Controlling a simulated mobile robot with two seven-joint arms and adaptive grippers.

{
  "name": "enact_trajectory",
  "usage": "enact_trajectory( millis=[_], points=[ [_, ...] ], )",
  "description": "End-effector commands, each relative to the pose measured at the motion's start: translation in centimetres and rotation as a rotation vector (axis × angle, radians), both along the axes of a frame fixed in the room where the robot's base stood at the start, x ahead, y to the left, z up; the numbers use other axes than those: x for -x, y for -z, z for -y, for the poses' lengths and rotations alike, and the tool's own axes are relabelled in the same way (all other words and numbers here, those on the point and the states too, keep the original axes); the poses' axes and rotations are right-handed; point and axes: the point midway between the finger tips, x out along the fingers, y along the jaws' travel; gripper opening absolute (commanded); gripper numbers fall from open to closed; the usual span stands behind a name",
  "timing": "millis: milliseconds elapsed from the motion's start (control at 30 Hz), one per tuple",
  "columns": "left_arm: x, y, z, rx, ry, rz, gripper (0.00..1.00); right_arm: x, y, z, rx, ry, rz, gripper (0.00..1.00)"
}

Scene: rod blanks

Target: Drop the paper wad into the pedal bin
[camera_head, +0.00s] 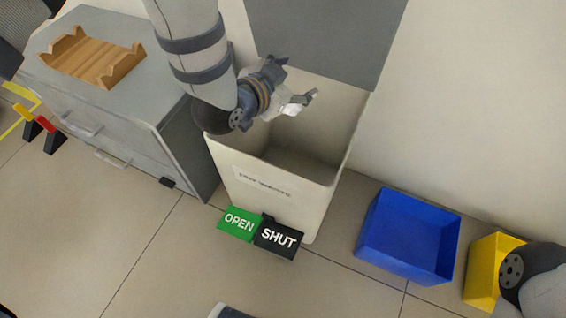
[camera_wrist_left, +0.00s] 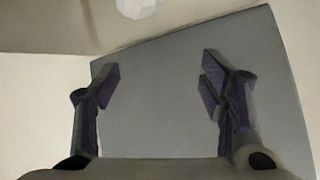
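The pedal bin (camera_head: 300,205) is a tall cream bin standing against the wall, with its grey lid (camera_head: 325,35) raised. Its green OPEN pedal (camera_head: 239,223) and black SHUT pedal (camera_head: 278,238) are at its front foot. My left gripper (camera_head: 295,80) is over the bin's mouth with its fingers spread. The white paper wad (camera_head: 291,109) shows just below the fingers, partly covered by them. In the left wrist view the paper wad (camera_wrist_left: 138,8) is at the top edge, beyond the open fingertips (camera_wrist_left: 162,78) and apart from them. My right gripper is out of view.
A grey drawer cabinet (camera_head: 185,140) with a wooden cradle (camera_head: 95,60) on top stands left of the bin. A blue crate (camera_head: 408,235) and a yellow container (camera_head: 485,270) are on the floor to the right. Open floor lies in front.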

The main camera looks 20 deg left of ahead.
Motion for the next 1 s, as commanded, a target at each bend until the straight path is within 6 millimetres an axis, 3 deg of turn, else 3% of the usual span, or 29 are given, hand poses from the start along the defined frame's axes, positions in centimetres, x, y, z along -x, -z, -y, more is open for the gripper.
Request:
enact_trajectory(
  millis=[300, 600, 700, 1000],
  points=[
    [0.4, -0.2, -0.1, 0.000, 0.000, -0.001, 0.69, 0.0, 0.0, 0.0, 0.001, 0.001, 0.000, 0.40],
    [5.6, -2.8, -1.1, -0.001, -0.001, -0.002, 0.69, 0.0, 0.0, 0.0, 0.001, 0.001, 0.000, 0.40],
    [6.4, -3.3, -1.2, 0.000, 0.000, -0.001, 0.69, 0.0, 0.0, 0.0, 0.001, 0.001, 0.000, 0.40],
    [6.6, -3.4, -1.2, 0.000, 0.000, 0.000, 0.69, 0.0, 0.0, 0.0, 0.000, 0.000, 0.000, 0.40]
  ],
)
